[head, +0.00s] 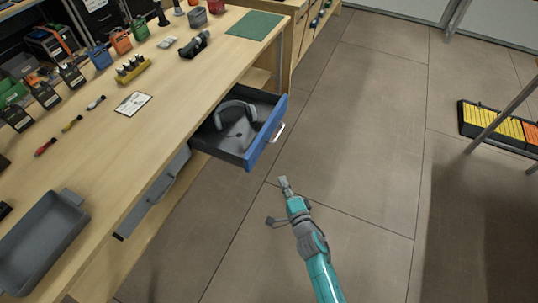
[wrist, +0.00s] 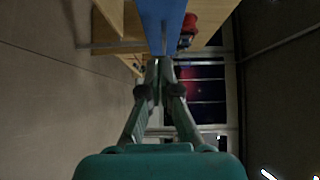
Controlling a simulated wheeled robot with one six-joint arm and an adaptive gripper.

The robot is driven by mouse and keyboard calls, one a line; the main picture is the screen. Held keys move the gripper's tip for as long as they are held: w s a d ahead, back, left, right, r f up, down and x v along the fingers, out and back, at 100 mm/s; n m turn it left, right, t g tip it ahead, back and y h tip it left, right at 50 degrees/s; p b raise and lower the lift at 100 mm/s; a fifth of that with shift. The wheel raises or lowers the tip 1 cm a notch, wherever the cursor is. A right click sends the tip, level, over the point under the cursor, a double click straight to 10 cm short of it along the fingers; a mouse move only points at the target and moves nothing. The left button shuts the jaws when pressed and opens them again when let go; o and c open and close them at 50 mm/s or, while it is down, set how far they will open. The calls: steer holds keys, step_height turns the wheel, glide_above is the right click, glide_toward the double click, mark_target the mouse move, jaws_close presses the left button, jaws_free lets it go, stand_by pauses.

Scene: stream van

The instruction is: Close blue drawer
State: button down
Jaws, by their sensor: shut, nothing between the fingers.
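The blue drawer (head: 265,135) is pulled out from under the wooden workbench in the head view. Its front is blue with a pale handle (head: 278,132), and a grey headset (head: 236,115) lies inside. My gripper (head: 284,181) is shut and empty, in front of the drawer and a little lower in the picture, apart from the handle. In the wrist view, the closed fingertips (wrist: 160,62) point at a blue strip (wrist: 161,22) that looks like the drawer front. I cannot tell there whether they touch it.
The workbench (head: 175,100) holds tools, a green mat (head: 255,25) and a grey tray (head: 42,243). A grey drawer (head: 155,190) is beneath its edge. Open tiled floor (head: 350,130) lies to the right, with a case of yellow items (head: 490,120) at far right.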

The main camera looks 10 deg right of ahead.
glide_toward(259, 150)
steer(key=w+d, duration=0.2)
steer(key=w, duration=0.3)
steer(key=shift+w+a+f, duration=0.1)
steer(key=shift+w+a, duration=0.25)
steer(key=shift+a, duration=0.3)
steer(key=shift+w+a+f, duration=0.1)
steer(key=shift+w+a, duration=0.3)
steer(key=shift+a, duration=0.25)
steer(key=shift+w+a, duration=0.1)
steer(key=shift+a, duration=0.05)
